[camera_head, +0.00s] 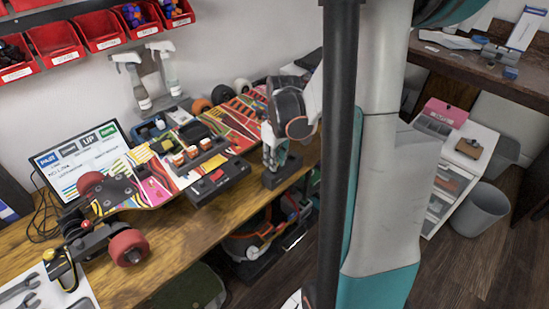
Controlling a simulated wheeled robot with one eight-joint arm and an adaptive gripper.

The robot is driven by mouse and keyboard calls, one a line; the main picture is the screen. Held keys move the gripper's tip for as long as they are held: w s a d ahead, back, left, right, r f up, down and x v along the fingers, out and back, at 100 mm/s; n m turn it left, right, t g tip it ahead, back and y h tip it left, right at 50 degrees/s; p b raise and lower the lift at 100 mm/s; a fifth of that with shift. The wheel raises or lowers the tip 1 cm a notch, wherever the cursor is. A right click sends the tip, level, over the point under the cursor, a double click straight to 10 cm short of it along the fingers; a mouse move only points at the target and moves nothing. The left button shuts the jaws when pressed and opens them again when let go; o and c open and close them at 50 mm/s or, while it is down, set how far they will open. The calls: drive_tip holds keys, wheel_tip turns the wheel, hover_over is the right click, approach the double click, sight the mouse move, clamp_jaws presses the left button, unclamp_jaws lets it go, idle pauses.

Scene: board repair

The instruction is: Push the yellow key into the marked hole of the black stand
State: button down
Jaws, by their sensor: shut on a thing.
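My gripper (271,164) points down at the front edge of the workbench, right of the middle of the picture. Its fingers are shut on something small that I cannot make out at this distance. No yellow key shows clearly; the fingers may hide it. A small black block (289,173), which looks like the black stand, sits on the bench directly under and around the fingertips. I cannot tell whether they touch it. Its marked hole does not show.
A colourful skateboard deck (153,189) with red wheels lies along the bench. Behind are a tilted screen (80,160) and spray bottles (168,70). My column blocks the right-centre view.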

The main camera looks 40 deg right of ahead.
drive_tip(key=shift+f, duration=1)
idle(1.7)
drive_tip(key=c, duration=1.1)
unclamp_jaws()
drive_tip(key=shift+r+p, duration=1.2)
drive_tip(key=shift+r, duration=0.45)
drive_tip(key=shift+r+p, duration=2.15)
drive_tip(key=shift+r, duration=0.75)
